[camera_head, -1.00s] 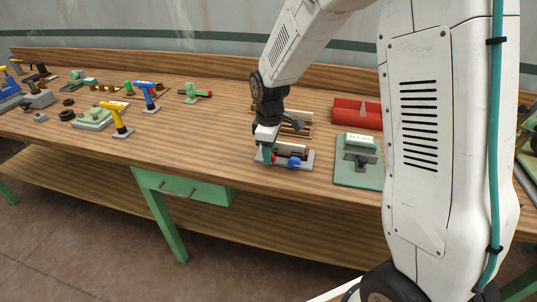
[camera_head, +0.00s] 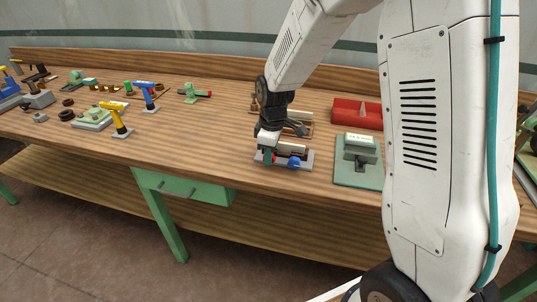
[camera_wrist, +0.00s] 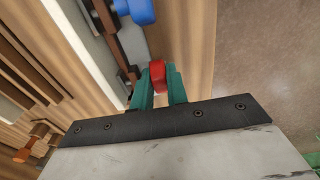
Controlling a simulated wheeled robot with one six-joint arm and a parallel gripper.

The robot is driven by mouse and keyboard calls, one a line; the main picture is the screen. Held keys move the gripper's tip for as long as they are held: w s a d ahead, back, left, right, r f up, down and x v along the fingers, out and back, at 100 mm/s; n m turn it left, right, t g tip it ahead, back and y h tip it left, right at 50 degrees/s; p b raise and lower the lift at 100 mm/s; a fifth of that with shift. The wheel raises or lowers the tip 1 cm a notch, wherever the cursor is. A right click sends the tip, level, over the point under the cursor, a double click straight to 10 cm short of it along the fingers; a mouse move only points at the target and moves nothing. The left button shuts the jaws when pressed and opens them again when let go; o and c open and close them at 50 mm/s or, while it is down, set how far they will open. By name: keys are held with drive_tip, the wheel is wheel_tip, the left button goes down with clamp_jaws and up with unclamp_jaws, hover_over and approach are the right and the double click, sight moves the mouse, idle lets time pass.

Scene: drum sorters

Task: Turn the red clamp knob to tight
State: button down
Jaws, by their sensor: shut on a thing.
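The red clamp knob (camera_wrist: 158,75) sits between the two green fingers of my gripper (camera_wrist: 160,87) in the wrist view. The fingers are shut on it from both sides. In the head view my gripper (camera_head: 268,156) points down at the left end of a small grey fixture (camera_head: 306,163) near the table's front edge, and only a bit of red shows beside the fingers. A blue knob (camera_head: 294,162) is on the same fixture to the right; it also shows in the wrist view (camera_wrist: 138,10). Which way the red knob is turned cannot be read.
A green block on a green plate (camera_head: 346,177) stands to the right, with a red tray (camera_head: 357,113) behind. Wooden racks (camera_head: 299,128) lie just behind the fixture. Yellow (camera_head: 113,117) and blue (camera_head: 146,92) tools stand left. The table between is clear.

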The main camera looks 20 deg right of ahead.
drive_tip(key=t+y, duration=0.2)
drive_tip(key=y, duration=0.1)
drive_tip(key=shift+s+d, duration=0.15)
drive_tip(key=shift+d, duration=0.2)
drive_tip(key=shift+s+d+f+t+y, duration=0.1)
drive_tip(key=shift+f+t+y, duration=0.1)
drive_tip(key=shift+t+y, duration=1.15)
drive_tip(key=shift+y, duration=0.35)
drive_tip(key=c, duration=1.4)
unclamp_jaws()
drive_tip(key=v, duration=0.7)
drive_tip(key=shift+s+d+r, duration=0.2)
drive_tip(key=shift+r, duration=0.1)
